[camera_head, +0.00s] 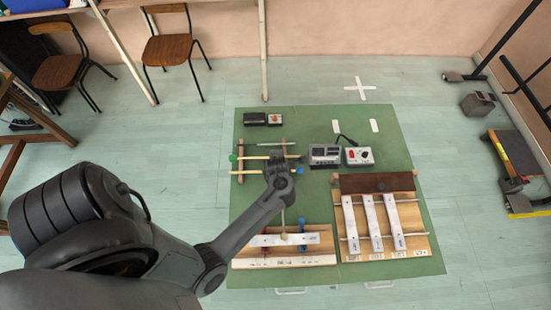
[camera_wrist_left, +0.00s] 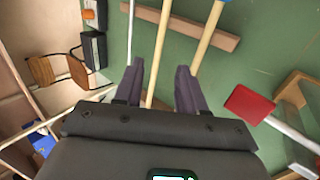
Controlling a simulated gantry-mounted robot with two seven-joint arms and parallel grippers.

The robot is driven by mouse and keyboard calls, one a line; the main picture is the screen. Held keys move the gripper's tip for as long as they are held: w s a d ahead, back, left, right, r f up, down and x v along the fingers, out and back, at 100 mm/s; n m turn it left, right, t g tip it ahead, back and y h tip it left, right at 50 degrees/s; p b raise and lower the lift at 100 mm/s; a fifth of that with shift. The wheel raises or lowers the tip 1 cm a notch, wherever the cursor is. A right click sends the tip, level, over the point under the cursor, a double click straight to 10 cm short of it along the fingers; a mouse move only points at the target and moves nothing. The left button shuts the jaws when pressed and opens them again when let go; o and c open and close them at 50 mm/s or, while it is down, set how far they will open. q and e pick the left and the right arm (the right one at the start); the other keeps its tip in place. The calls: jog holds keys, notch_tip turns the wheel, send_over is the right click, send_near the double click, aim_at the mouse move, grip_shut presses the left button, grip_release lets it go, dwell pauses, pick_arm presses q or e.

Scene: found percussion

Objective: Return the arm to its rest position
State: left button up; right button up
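My left arm comes in from the left of the head view. Its gripper (camera_head: 279,168) is over the wooden stick rack (camera_head: 240,178). In the left wrist view the two dark fingers (camera_wrist_left: 160,88) stand apart with nothing pinched between them. A pale wooden stick (camera_wrist_left: 160,45) shows in the gap beyond them. A second stick with a blue end (camera_wrist_left: 207,38) and a thin grey rod (camera_wrist_left: 130,35) lie on either side of it. A short pale stick with a ball end (camera_head: 284,234) shows below the gripper; what supports it is unclear. My right gripper is out of view.
A single-bar instrument (camera_head: 320,238) and a three-bar one (camera_head: 418,226) lie on the green mat (camera_head: 400,150). Grey electronic boxes (camera_head: 325,152) stand behind them. Chairs (camera_head: 165,50) are at back left; a hammer (camera_head: 508,170) lies at right.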

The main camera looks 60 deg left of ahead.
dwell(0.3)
pick_arm(q)
jog(key=d+r+m+h, duration=0.1)
jog(key=d+r+m, duration=0.1)
jog(key=m, duration=0.2)
jog(key=s+d+r+m+t+h, duration=0.1)
jog(key=d+r+m, duration=0.1)
jog(key=m, duration=0.3)
jog(key=s+d+r+m+t+h, duration=0.1)
jog(key=d+r+m, duration=0.1)
jog(key=r+m, duration=0.1)
jog(key=shift+d+m, duration=0.15)
jog(key=shift+m, duration=0.75)
jog(key=s+d+r+m+g+h, duration=0.25)
jog(key=s+d+r+m, duration=0.45)
jog(key=s+d+m, duration=0.8)
notch_tip(320, 180, up, 18)
jog(key=w+a+m+p, duration=0.1)
jog(key=a+m+p, duration=0.1)
jog(key=p, duration=1.5)
jog(key=shift+w+a+m+h, duration=0.2)
jog(key=shift+a+m+h, duration=0.1)
jog(key=shift+m+h, duration=0.1)
